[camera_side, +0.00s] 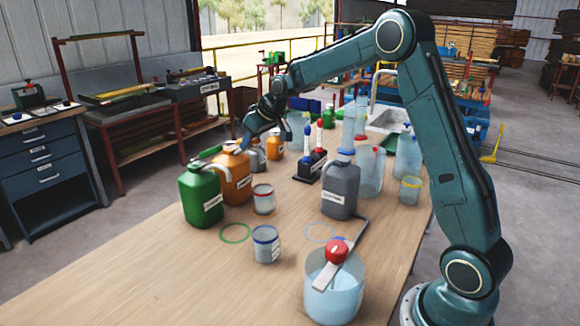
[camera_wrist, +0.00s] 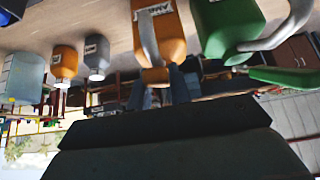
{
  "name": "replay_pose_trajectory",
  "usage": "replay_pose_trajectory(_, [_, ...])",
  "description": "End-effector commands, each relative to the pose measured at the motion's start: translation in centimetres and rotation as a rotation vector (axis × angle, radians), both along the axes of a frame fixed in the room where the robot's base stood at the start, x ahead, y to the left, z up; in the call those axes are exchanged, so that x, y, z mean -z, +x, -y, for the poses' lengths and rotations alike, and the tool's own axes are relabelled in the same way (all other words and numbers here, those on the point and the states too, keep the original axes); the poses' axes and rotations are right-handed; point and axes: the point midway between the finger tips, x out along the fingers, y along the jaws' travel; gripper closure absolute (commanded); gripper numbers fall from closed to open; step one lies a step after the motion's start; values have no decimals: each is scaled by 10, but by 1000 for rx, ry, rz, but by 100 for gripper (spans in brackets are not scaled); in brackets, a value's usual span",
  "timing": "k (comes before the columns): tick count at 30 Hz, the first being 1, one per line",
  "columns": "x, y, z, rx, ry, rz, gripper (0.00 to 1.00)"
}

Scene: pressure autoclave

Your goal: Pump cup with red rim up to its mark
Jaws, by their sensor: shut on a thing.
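The cup with red rim (camera_side: 263,201) stands upright on the wooden table, just right of the orange jug (camera_side: 238,182). It is see-through with a pale label; I cannot make out its fill level or mark. The orange jug has a label and a grey spout; it also shows upside down in the wrist view (camera_wrist: 171,32). My gripper (camera_side: 243,141) is at the top of the orange jug, shut on its pump head. In the wrist view my fingers (camera_wrist: 160,84) close around that head. The cup is not visible in the wrist view.
A green jug (camera_side: 199,198) with a green pump stands left of the orange one. The table's front left (camera_side: 190,275) is clear.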

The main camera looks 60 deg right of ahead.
Motion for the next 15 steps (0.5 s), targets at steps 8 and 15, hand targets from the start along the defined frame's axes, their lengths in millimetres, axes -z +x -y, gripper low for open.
replay_pose_trajectory(8, [0, 0, 0, 0, 0, 0, 58])
replay_pose_trajectory(15, [-1, 0, 0, 0, 0, -1, 58])
